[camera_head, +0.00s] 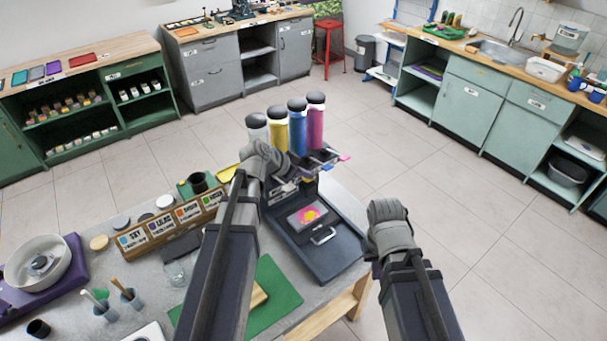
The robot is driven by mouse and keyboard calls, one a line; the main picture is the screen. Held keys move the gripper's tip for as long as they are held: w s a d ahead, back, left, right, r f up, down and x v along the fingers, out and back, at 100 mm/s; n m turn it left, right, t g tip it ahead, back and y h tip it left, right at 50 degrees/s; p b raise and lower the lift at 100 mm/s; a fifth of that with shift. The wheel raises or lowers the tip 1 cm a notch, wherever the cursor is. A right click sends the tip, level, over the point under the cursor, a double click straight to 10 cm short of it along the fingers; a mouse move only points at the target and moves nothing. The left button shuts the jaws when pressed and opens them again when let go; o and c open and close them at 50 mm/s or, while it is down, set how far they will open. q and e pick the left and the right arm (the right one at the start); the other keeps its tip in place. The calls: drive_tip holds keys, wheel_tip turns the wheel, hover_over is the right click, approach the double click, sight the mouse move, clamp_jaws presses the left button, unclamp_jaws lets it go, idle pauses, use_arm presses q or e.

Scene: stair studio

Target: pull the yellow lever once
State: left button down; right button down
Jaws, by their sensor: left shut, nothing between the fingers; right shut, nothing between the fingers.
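A dispenser with white, yellow, blue and pink tubes stands at the back of the table. The yellow tube (278,127) is second from the left. A pink-tipped lever (345,158) sticks out at the dispenser's right. I cannot make out the yellow lever; my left gripper and arm cover the dispenser's front left. My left gripper (266,160) is shut and empty, in front of the white and yellow tubes in this view; whether it touches anything is unclear. My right gripper (388,210) is shut and empty, right of the dispenser's dark base (335,255).
A tray (292,218) with pink and yellow material sits on the base below the tubes. A labelled wooden rack (150,238), cups and a purple-based wheel (62,285) crowd the table's left. A green mat (280,292) lies in front. Open floor is to the right.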

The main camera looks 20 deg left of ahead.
use_arm(q)
drive_tip(key=w+p+v, duration=0.1)
drive_tip(key=p+v, duration=0.7)
drive_tip(key=v, duration=0.3)
drive_tip(key=shift+s+r, duration=0.2)
drive_tip(key=shift+r, duration=0.35)
drive_tip(key=s+d+f+n+g+y+b, duration=0.1)
drive_tip(key=s+d+f+g+y+b, duration=0.1)
drive_tip(key=s+d+f+b, duration=0.3)
drive_tip(key=s+d+f+n+g+y+b, duration=0.1)
drive_tip(key=s+d+f+g+y+b, duration=0.1)
drive_tip(key=s+d+f+b, duration=0.3)
drive_tip(key=s+d+f+n+g+y+b, duration=0.1)
drive_tip(key=s+d+f+g+y+b, duration=0.1)
drive_tip(key=s+d+f+b, duration=0.4)
wheel_tip(320, 180, down, 11)
drive_tip(key=s+g+b, duration=0.1)
drive_tip(key=b, duration=0.3)
drive_tip(key=shift+s+r+n+g+y, duration=0.2)
drive_tip(key=shift+s+n+g+y, duration=0.1)
drive_tip(key=shift+n, duration=0.1)
